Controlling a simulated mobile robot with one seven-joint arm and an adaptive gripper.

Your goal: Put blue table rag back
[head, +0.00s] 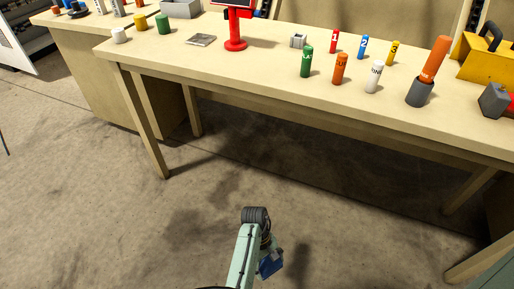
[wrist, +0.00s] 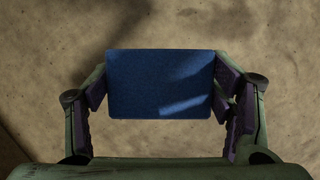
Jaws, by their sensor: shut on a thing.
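The blue table rag (wrist: 160,84) is a flat blue rectangle between the two fingers of my gripper (wrist: 162,92) in the wrist view. The fingers with purple pads press on its left and right sides. In the head view the rag (head: 271,264) shows as a small blue patch at the end of my arm, low in the picture. My gripper holds it above the bare floor, in front of the table and apart from it. The gripper's fingers are mostly hidden in the head view.
A long wooden table (head: 270,68) crosses the view. It bears a red stand (head: 235,44), a grey flat piece (head: 201,40), several coloured cylinders, an orange cylinder (head: 436,58) in a dark cup (head: 419,93), and a yellow box (head: 485,60). The concrete floor (head: 120,225) before it is clear.

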